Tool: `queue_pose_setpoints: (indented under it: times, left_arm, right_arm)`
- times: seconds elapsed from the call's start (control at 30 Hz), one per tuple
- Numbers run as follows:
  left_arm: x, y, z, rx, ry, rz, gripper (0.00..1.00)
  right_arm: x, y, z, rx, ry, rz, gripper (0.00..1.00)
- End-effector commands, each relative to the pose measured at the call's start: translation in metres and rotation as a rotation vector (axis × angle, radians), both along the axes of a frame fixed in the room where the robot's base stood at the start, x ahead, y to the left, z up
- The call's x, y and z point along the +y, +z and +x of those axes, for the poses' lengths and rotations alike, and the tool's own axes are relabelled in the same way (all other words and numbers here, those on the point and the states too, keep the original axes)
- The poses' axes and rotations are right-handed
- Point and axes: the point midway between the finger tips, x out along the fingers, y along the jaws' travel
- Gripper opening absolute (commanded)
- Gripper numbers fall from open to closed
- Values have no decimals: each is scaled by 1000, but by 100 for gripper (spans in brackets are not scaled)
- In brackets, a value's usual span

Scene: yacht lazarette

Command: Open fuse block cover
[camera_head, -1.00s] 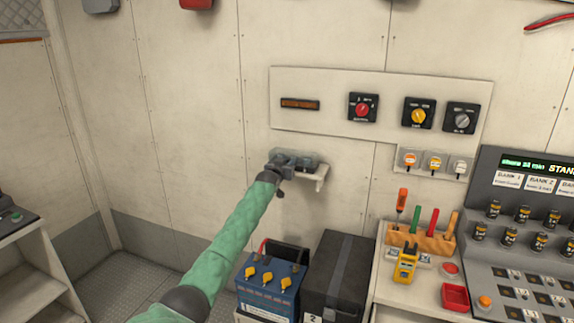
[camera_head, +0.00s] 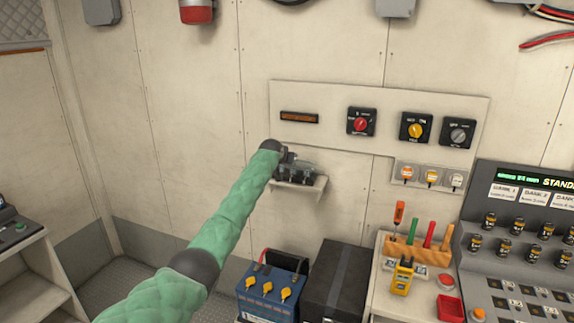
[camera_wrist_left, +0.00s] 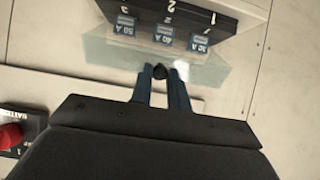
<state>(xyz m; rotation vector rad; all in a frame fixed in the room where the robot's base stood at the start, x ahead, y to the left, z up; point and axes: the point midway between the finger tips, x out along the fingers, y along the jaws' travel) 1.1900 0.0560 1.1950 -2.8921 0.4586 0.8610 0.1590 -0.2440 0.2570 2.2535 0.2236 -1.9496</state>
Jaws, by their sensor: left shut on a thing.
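The fuse block (camera_head: 299,172) sits on a small wall shelf below the switch panel. In the left wrist view it is a dark block (camera_wrist_left: 188,18) with blue fuses marked 30 A and 50 A and numbers 1 to 3. Its clear cover (camera_wrist_left: 110,52) stands out from the block at an angle, with the fuses showing beyond it. My left gripper (camera_head: 284,156) is at the left end of the block, partly hidden by my wrist. My right gripper is out of view.
The shelf (camera_head: 306,187) juts from the wall under the block. A switch panel (camera_head: 330,128) is above it. Below stand a blue battery (camera_head: 268,290), a black box (camera_head: 335,285) and a tool rack (camera_head: 418,247).

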Motion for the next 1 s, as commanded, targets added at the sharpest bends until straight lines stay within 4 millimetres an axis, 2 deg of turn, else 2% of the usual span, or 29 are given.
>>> queue_pose_setpoints:
  times: [0.6,0.63,0.73,1.0]
  left_arm:
    - [-1,6,3,38,1,13,0]
    - [-1,6,3,38,1,13,19]
    - [-1,6,3,38,1,13,39]
    - [-1,5,2,39,0,13,39]
  right_arm:
    - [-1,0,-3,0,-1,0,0]
    - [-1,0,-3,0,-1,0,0]
    - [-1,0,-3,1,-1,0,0]
    - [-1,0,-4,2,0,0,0]
